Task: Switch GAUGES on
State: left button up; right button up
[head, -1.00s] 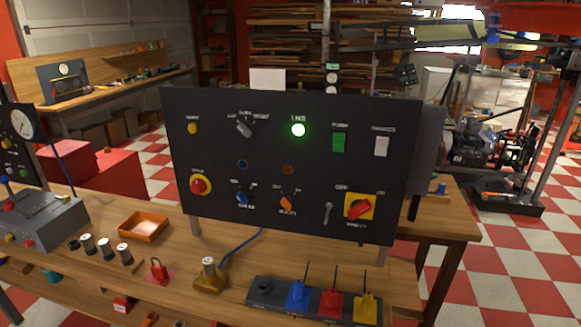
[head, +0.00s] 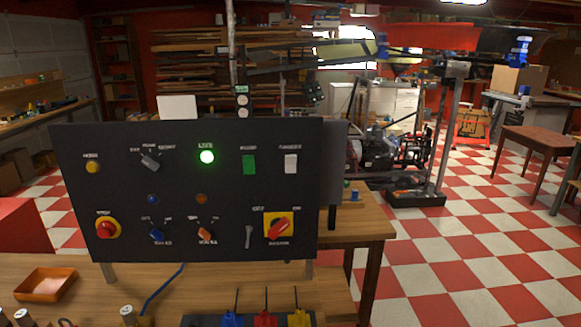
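A black control panel (head: 120,222) stands upright on the wooden workbench. At its upper right is a white rocker switch (head: 291,164); the small label above it seems to read GAUGES. I cannot tell which way the rocker is tipped. A green rocker switch (head: 249,164), seemingly labelled PUMP, is just left of it. A round green lamp (head: 207,157) glows further left. Neither of my grippers is in view.
The panel also bears a yellow button (head: 92,167), a red stop button (head: 107,229), several knobs, a lever (head: 249,236) and a red rotary switch (head: 279,230). An orange tray (head: 45,284) lies in front.

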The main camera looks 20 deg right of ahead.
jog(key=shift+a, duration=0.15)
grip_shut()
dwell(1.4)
